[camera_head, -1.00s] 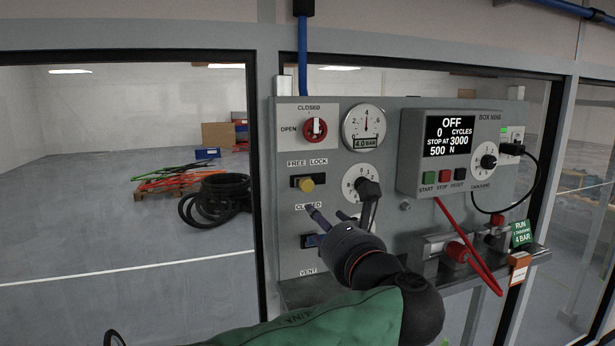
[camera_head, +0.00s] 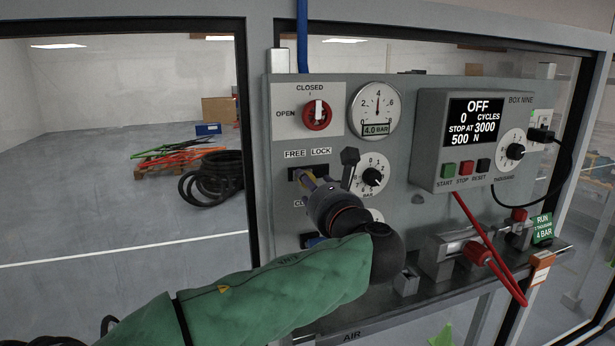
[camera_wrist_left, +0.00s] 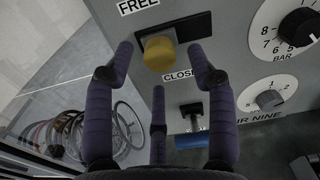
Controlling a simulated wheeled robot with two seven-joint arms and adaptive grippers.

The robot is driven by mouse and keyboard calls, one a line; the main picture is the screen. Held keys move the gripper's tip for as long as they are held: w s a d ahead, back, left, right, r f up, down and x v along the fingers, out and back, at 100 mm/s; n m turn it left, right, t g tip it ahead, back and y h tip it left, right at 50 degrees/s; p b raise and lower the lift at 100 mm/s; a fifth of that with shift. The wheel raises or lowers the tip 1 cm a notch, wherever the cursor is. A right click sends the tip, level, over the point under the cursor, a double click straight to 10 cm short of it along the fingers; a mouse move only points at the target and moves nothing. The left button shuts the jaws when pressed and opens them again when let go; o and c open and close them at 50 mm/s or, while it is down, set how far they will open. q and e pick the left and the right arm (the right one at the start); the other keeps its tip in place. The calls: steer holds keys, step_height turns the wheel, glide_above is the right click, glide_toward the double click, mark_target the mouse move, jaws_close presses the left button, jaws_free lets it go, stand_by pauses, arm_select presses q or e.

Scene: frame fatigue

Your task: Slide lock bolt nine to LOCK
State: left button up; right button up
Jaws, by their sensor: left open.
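The lock bolt has a yellow knob (camera_wrist_left: 159,54) in a dark slot (camera_wrist_left: 195,27) under the FREE label (camera_wrist_left: 136,6). In the left wrist view the knob sits at the FREE end of the slot, and the rest of the slot to its right is empty. My left gripper (camera_wrist_left: 160,66) is open, with one finger on each side of the knob and a third finger below it. Contact cannot be told. In the head view my left gripper (camera_head: 314,180) covers most of the knob under the FREE and LOCK labels (camera_head: 307,152). My right gripper is not in view.
A dark lever (camera_head: 349,166) sticks out just right of my gripper, beside the regulator dial (camera_head: 373,177). A red rotary valve (camera_head: 317,116) is above. A blue-handled valve (camera_wrist_left: 193,139) is below. The control box (camera_head: 432,130) reads OFF.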

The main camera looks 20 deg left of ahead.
arm_select(q)
steer(key=shift+p+x, duration=0.35)
steer(key=shift+x, duration=1.5)
steer(key=shift+w, duration=0.15)
